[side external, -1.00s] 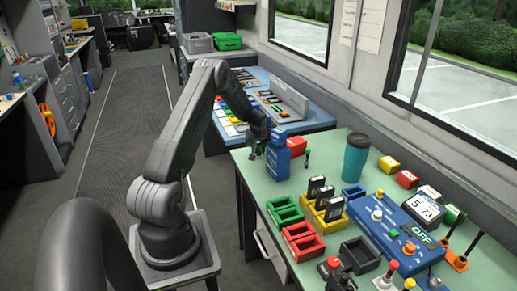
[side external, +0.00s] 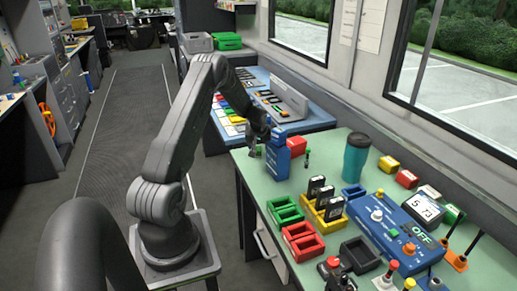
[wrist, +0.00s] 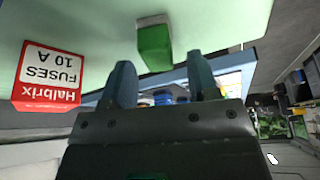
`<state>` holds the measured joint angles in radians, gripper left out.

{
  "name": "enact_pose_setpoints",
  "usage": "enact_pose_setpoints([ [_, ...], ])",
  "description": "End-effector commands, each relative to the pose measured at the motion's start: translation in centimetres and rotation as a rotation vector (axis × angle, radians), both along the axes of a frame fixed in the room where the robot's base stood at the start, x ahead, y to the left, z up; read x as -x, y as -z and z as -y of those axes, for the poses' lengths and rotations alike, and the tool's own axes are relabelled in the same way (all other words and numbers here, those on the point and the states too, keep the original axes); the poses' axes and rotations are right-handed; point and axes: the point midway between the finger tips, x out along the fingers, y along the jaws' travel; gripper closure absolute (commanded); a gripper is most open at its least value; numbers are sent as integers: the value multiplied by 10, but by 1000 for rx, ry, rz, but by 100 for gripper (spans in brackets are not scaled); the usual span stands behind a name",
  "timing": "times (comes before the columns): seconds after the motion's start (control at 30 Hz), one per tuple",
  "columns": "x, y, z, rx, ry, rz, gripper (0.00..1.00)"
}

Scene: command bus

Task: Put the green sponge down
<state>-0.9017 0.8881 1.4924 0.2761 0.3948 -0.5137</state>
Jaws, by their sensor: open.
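The green sponge (wrist: 154,47), a green block with a pale end, shows in the wrist view. It appears to lie on the pale green tabletop (wrist: 215,22), near its edge. My gripper (wrist: 162,72) is open, its two dark fingers apart with nothing between them. The sponge is just beyond the fingertips, apart from them. In the side external view my gripper (side external: 256,150) is at the table's far left corner, beside a blue box. I cannot make out the sponge in that view.
A red fuse box (wrist: 47,78) stands left of the sponge in the wrist view. In the side external view, the blue box (side external: 275,158) is close to my gripper. A teal cup (side external: 356,158), green bins (side external: 285,212) and a blue control panel (side external: 395,228) stand further along.

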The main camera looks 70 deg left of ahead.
Motion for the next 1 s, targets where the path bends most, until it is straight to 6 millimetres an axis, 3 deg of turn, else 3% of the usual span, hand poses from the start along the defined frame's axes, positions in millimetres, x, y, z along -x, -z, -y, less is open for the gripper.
enact_pose_setpoints([
  [0.2,7,-46,17,-3,2,3,46],
  [0.47,13,-84,32,-1,1,1,46],
  [0.63,15,-94,36,0,1,0,46],
  [1.0,15,-94,37,1,1,0,46],
])
